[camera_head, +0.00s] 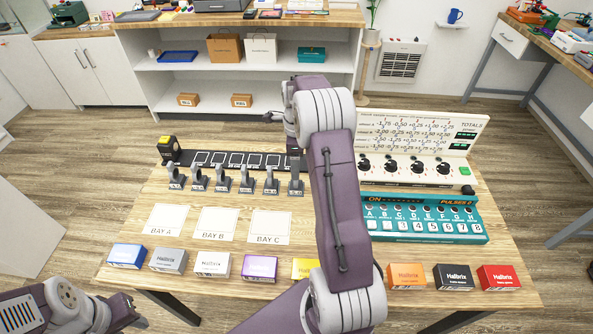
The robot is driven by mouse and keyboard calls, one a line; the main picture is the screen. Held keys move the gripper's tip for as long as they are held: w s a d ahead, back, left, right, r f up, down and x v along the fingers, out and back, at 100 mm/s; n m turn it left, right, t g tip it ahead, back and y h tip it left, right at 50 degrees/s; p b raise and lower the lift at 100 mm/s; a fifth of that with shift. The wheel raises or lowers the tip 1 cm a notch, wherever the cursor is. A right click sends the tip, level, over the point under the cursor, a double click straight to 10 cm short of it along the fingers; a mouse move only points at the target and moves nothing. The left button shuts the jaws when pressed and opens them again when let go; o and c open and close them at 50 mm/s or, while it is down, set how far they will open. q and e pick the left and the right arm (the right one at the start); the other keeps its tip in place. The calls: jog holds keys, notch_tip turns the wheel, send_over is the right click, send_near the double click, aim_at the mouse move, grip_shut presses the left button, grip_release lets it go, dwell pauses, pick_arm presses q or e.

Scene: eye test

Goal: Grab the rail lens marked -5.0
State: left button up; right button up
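A black rail (238,159) with a row of white labels lies across the back left of the table. Several small grey rail lenses on stands (222,181) are lined up in front of it. Their markings are too small to read, so I cannot tell which is -5.0. My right arm reaches up the middle of the view. Its gripper (281,117) is beyond the rail's right end, seen from the side and partly hidden by the wrist; its opening cannot be made out. My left gripper (133,314) is at the bottom left, away from the lenses, its fingers unclear.
Paper sheets marked BAY A (166,220), BAY B (215,224) and BAY C (269,227) lie before the lenses. Several Halbrix boxes (211,264) line the front edge. A teal pulse unit (428,219) and a dial panel (423,145) stand at right.

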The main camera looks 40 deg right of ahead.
jog(key=shift+s+a+r, duration=0.2)
jog(key=shift+s+r, duration=0.1)
jog(key=shift+r, duration=0.2)
jog(key=shift+s+a+r, duration=0.1)
jog(key=shift+a, duration=0.15)
send_over(295, 188)
jog(key=w+d, duration=0.2)
notch_tip(295, 188, down, 4)
jog(key=shift+s+f, duration=0.1)
jog(key=shift+f, duration=0.15)
notch_tip(295, 188, down, 4)
jog(key=shift+a+f+b, duration=0.15)
jog(key=shift+b, duration=0.25)
jog(key=shift+f, duration=0.45)
jog(key=shift+r, duration=0.1)
jog(key=shift+c, duration=0.9)
grip_shut()
jog(key=shift+r, duration=0.1)
